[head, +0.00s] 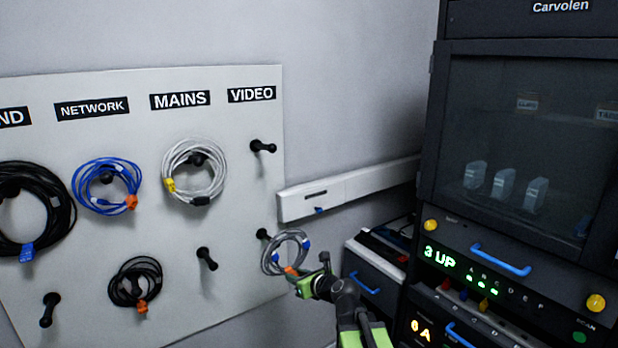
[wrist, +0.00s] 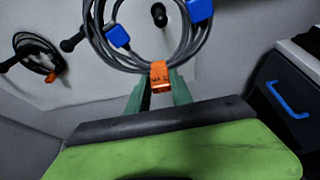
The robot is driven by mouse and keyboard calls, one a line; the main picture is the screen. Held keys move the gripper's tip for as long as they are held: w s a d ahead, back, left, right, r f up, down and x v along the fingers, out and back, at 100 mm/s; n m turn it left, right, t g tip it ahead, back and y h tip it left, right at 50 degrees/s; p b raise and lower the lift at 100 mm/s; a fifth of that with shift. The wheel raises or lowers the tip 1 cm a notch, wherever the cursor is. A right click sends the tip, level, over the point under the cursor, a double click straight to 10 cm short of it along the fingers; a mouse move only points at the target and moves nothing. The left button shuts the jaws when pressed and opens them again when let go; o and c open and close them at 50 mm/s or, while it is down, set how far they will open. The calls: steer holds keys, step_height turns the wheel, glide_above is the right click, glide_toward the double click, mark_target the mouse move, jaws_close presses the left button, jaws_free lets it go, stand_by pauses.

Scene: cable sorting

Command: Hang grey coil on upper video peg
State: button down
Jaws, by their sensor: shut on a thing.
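The grey coil (head: 303,241), with blue connectors and an orange tag, is upright in front of the board's lower right corner. It also shows in the wrist view (wrist: 96,42). My gripper (head: 292,274) is shut on the coil's orange tag (wrist: 159,76) at the bottom of the loop. The upper video peg (head: 263,147) is bare below the VIDEO label, well above the coil. The lower video peg (head: 262,234) is at the coil's upper left edge. In the wrist view a dark peg (wrist: 158,14) shows through the loop; I cannot tell whether the coil is around it.
The pegboard (head: 110,230) also holds a white coil (head: 219,170), a blue coil (head: 78,185) and black coils. The lower mains peg (head: 207,259) is bare. A wall rail (head: 350,187), a drawer unit (head: 372,283) and a dark rack (head: 432,150) stand to the right.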

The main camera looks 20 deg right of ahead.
steer(key=d+r+n+h+p, duration=0.1)
steer(key=d+r+n+p, duration=0.1)
steer(key=r+p, duration=1.2)
steer(key=d+r+n+t+h+p, duration=0.1)
steer(key=d+r+p, duration=0.1)
steer(key=r+p, duration=1.3)
step_height(320, 180, up, 2)
steer(key=shift+w+d+r+n, duration=0.2)
steer(key=shift+w+d+n, duration=0.05)
steer(key=shift+w+n, duration=0.15)
